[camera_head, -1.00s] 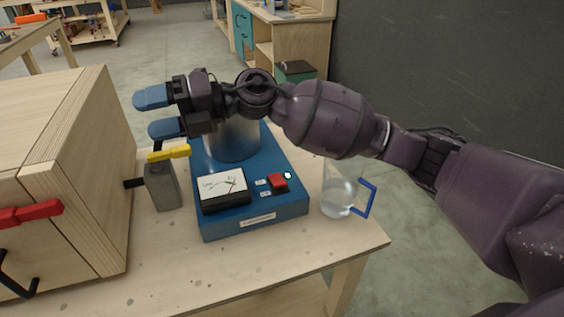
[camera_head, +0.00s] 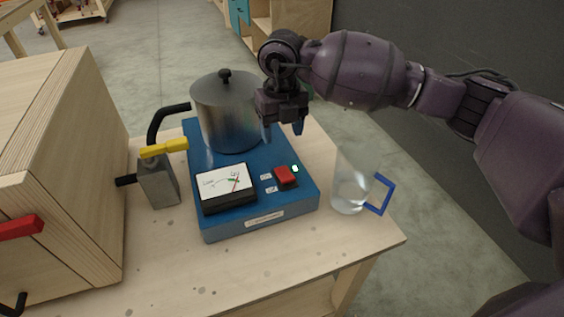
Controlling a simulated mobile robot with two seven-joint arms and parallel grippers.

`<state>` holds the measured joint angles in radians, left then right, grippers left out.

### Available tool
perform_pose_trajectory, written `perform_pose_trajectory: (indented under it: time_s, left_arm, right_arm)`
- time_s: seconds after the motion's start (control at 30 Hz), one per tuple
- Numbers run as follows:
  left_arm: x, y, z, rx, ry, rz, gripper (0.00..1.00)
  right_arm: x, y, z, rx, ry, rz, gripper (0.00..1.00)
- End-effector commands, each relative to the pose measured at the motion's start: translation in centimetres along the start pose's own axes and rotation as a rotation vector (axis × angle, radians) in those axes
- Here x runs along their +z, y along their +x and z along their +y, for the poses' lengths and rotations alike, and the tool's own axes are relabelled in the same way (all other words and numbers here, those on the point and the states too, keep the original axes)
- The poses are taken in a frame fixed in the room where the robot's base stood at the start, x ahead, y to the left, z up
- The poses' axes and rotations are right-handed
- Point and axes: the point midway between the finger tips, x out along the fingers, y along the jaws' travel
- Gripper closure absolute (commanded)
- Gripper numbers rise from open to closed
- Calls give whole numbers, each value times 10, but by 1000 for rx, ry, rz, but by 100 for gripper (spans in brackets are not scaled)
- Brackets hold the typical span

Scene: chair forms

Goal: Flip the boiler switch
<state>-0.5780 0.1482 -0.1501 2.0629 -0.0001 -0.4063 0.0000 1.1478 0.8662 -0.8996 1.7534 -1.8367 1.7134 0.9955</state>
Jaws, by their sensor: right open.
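The boiler's blue base (camera_head: 228,225) sits on the wooden table. It carries a metal pot (camera_head: 222,110) with a lid at the back and a gauge (camera_head: 225,187) at the front left. The red boiler switch (camera_head: 286,176) is at the front right of the base, with a small lit green light (camera_head: 295,168) beside it. My right gripper (camera_head: 283,132) is open and empty, fingers pointing down, above the back right part of the base and right of the pot. It is behind the switch and apart from it. My left gripper is not in view.
A clear pitcher with a blue handle (camera_head: 380,195) stands right of the base, near the table's edge. A grey valve block with a yellow lever (camera_head: 163,148) stands left. A large wooden box (camera_head: 75,150) fills the far left. The front of the table (camera_head: 210,275) is clear.

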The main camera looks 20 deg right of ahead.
Motion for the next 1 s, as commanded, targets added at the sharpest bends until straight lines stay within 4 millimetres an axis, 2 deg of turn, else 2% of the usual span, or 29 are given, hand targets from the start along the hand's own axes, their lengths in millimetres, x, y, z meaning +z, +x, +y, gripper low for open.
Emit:
perform_pose_trajectory:
  time_s: [0.23,0.53,0.73,1.0]
  left_arm:
    - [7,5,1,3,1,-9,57]
    - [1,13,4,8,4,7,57]
    - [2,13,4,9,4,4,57]
    - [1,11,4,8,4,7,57]
  right_arm:
    - [-1,40,0,2,-1,7,38]
    - [0,87,1,4,-2,5,38]
    - [-1,101,1,4,-3,3,38]
    - [0,104,1,4,-3,1,38]
